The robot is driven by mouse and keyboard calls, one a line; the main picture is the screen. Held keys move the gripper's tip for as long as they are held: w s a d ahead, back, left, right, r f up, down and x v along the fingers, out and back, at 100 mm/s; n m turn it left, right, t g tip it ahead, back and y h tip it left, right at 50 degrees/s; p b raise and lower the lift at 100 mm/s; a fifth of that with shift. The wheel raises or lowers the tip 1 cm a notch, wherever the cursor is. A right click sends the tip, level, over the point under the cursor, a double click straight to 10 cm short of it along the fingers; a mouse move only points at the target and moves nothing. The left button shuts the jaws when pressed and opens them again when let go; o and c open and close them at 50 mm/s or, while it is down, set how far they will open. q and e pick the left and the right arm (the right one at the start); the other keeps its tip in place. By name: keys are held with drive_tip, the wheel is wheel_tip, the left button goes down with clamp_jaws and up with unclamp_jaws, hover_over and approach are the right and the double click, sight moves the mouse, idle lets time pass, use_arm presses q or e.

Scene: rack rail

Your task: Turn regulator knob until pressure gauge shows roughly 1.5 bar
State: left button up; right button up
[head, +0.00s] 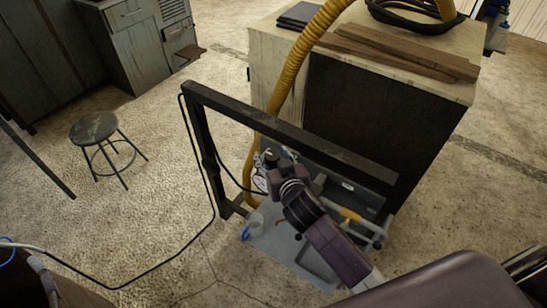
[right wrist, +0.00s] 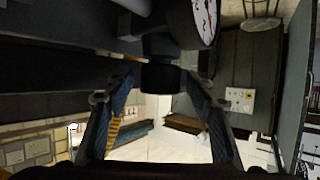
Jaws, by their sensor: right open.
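The pressure gauge (right wrist: 205,20) has a white dial and a red needle at the top of the right wrist view; it is cut off and too small to read. In the head view the gauge (head: 260,183) is a small pale disc beside my right gripper. The dark regulator knob (right wrist: 160,79) hangs below the regulator body. My right gripper (right wrist: 160,88) is open, with one finger on each side of the knob and visible gaps between. In the head view the right gripper (head: 277,165) is at the rail, its fingers hard to make out.
A dark rack rail (head: 290,133) crosses above the grey bench plate (head: 265,243). A yellow hose (head: 290,82) and black cable run close by. A cabinet (head: 270,62) with wooden planks stands behind. A stool (head: 93,128) stands left on open floor.

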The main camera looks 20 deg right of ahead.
drive_tip(key=v, duration=1.2)
idle(0.3)
